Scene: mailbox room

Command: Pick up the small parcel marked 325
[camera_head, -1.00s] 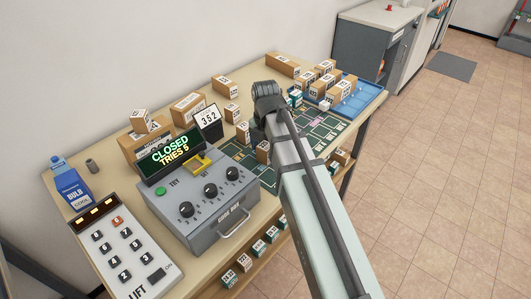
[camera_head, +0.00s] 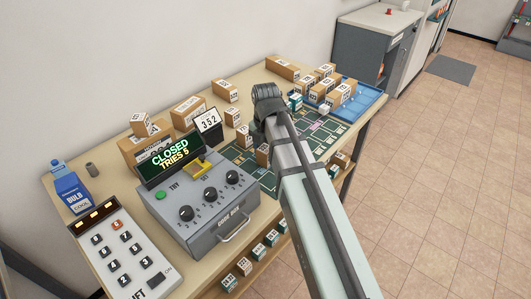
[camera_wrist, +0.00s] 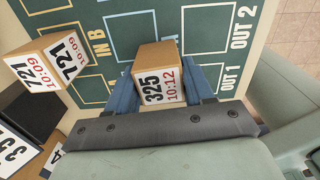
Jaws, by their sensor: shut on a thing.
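The small brown parcel marked 325 10:12 (camera_wrist: 158,60) is in the middle of the wrist view, with its white label towards the camera. My gripper (camera_wrist: 165,82) has its blue fingers on either side of it and is shut on it. The parcel is over the dark green mat with printed boxes (camera_wrist: 200,22); I cannot tell whether it is clear of the mat. In the head view my gripper (camera_head: 267,97) is above the table, and its fingers and the held parcel are hidden behind my arm.
A parcel marked 721 (camera_wrist: 42,62) stands left of the held one in the wrist view. A blue tray (camera_head: 366,99) with several parcels is at the right.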

